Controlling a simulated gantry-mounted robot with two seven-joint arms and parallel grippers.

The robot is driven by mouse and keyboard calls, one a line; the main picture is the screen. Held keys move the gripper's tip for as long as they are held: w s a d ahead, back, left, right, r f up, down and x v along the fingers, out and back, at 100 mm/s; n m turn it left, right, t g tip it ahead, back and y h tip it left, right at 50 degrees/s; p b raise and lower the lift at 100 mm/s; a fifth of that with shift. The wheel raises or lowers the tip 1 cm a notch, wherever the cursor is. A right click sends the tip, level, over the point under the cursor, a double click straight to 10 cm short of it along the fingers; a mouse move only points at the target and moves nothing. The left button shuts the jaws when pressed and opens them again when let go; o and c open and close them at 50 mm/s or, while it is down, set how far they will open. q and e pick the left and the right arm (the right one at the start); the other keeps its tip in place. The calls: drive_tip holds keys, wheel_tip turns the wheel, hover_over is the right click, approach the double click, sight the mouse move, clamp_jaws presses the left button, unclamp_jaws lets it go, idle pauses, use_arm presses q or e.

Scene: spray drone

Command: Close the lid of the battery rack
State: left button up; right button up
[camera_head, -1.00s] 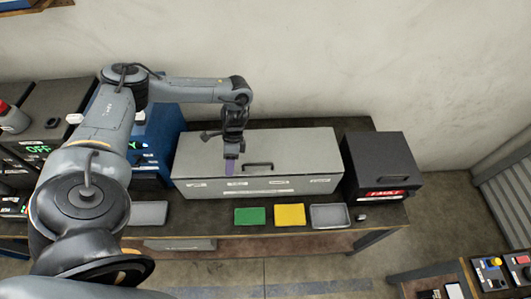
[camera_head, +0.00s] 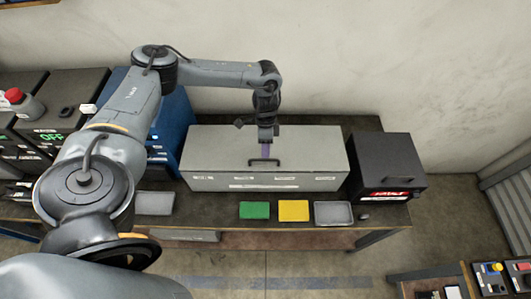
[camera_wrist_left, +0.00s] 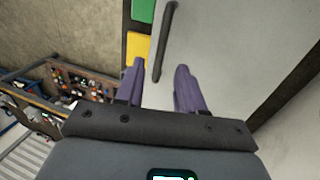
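The battery rack (camera_head: 215,182) is a long light-grey box on the workbench. Its lid (camera_head: 320,150) lies flat across the top and looks down; I cannot tell if a small gap remains at the front. A dark bar handle (camera_head: 279,161) sits near the lid's front edge. My left gripper (camera_head: 266,156) points down over the handle, its purple fingers apart. In the left wrist view, one end of the handle (camera_wrist_left: 166,40) appears between the two open fingertips (camera_wrist_left: 160,68). Contact with the handle or lid cannot be told. My right gripper is in neither view.
A black box (camera_head: 387,160) stands close on the rack's right and a blue cabinet (camera_head: 175,120) on its left. Green (camera_head: 254,210), yellow (camera_head: 293,210) and grey (camera_head: 333,213) trays lie along the bench front. The wall is behind.

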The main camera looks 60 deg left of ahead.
sight(265, 163)
use_arm(q)
drive_tip(key=shift+x, duration=1.8)
clamp_jaws()
unclamp_jaws()
